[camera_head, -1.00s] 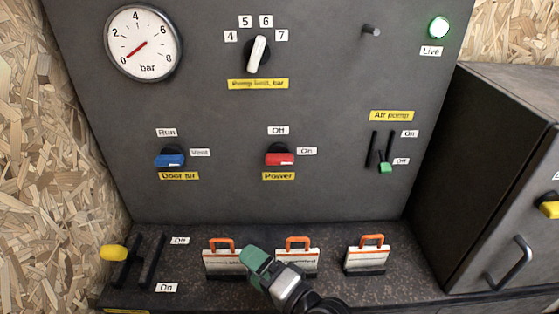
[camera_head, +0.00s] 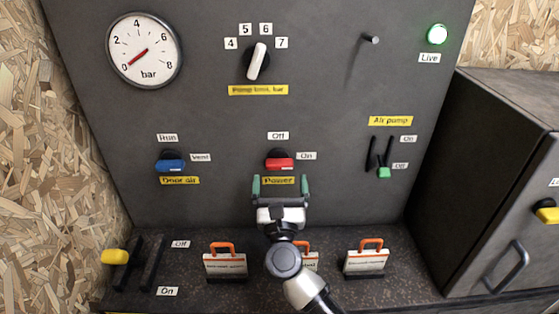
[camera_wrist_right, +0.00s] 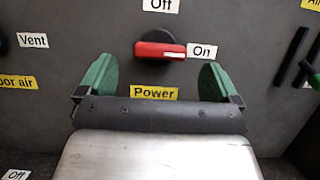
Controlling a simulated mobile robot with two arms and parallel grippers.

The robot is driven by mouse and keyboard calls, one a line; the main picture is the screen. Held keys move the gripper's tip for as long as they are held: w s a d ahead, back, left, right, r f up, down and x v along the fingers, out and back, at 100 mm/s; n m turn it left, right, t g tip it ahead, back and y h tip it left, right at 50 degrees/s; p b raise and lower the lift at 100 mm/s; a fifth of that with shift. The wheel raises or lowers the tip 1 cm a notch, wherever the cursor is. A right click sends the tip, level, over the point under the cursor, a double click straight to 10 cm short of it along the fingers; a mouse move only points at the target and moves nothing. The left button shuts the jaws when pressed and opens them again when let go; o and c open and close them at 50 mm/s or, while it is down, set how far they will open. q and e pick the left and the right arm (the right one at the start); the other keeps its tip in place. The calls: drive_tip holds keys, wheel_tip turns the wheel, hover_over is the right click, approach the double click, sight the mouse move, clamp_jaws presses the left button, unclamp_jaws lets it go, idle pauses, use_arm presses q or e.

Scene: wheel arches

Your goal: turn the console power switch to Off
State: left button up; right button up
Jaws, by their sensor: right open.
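The power switch (camera_head: 280,161) is a red handle on a black round base on the grey console panel. Its handle lies level, with its white-marked end toward the "On" label (camera_head: 307,156); the "Off" label (camera_head: 278,136) is above it. It also shows in the right wrist view (camera_wrist_right: 158,50). My right gripper (camera_head: 281,186) is open and empty just below the switch, its green fingers apart on either side of the yellow "Power" label (camera_wrist_right: 153,93). In the right wrist view its fingertips (camera_wrist_right: 158,75) are left and right of the handle, not touching it. My left gripper is not in view.
A blue door air switch (camera_head: 171,163) is left of the power switch and the green air pump slider (camera_head: 384,172) is right. Several orange-handled tags (camera_head: 225,262) stand on the ledge below. The "Live" lamp (camera_head: 437,34) glows green.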

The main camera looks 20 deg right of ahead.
sight(280, 170)
drive_tip(key=p+x, duration=0.1)
drive_tip(key=x, duration=0.4)
drive_tip(key=shift+w, duration=0.1)
drive_tip(key=c, duration=0.9)
